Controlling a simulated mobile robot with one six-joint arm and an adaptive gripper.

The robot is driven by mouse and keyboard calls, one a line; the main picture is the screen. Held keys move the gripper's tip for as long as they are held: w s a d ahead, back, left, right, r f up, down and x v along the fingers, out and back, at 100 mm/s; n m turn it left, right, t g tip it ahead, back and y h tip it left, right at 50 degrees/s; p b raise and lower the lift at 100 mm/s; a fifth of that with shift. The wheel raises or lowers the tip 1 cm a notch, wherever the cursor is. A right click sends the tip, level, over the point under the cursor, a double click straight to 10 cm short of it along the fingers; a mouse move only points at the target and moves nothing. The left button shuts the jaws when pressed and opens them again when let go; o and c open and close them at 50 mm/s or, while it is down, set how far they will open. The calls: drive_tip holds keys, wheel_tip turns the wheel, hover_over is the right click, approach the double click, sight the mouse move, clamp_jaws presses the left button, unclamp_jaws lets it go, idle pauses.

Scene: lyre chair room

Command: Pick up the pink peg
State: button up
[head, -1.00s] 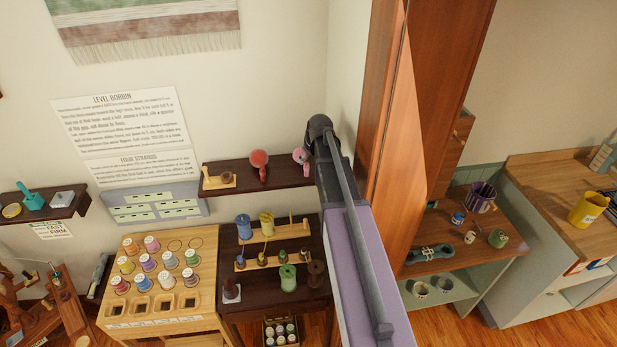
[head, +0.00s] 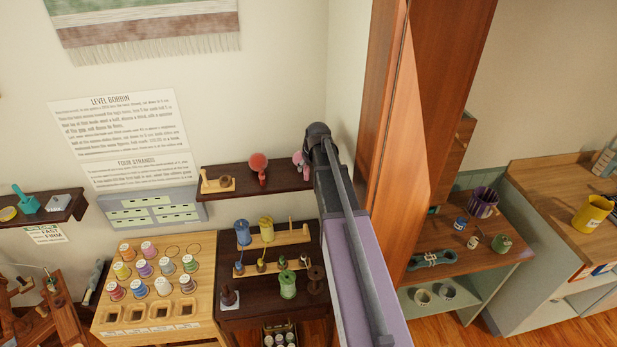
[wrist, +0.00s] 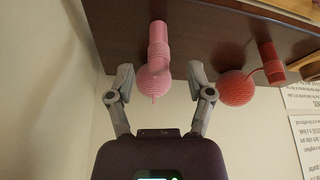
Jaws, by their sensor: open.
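The pink peg (wrist: 154,72) shows in the wrist view with a round ball end and a cylindrical shaft. It lies between the two open fingers of my gripper (wrist: 158,85), with a gap on each side. In the head view the pink peg (head: 299,160) shows at the right end of the dark wall shelf (head: 280,180), partly hidden behind my arm. My gripper's fingers are hidden in the head view.
A red peg (wrist: 237,88) of similar shape is beside the pink one, close to one finger; it also shows in the head view (head: 258,162). A wooden holder (head: 217,185) sits on the shelf's left. A tall wooden cabinet (head: 385,130) stands right of my arm.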

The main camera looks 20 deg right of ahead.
sight(307, 168)
drive_tip(key=shift+b+x, duration=2.05)
drive_tip(key=shift+x, duration=0.4)
drive_tip(key=shift+w+r, duration=0.1)
clamp_jaws()
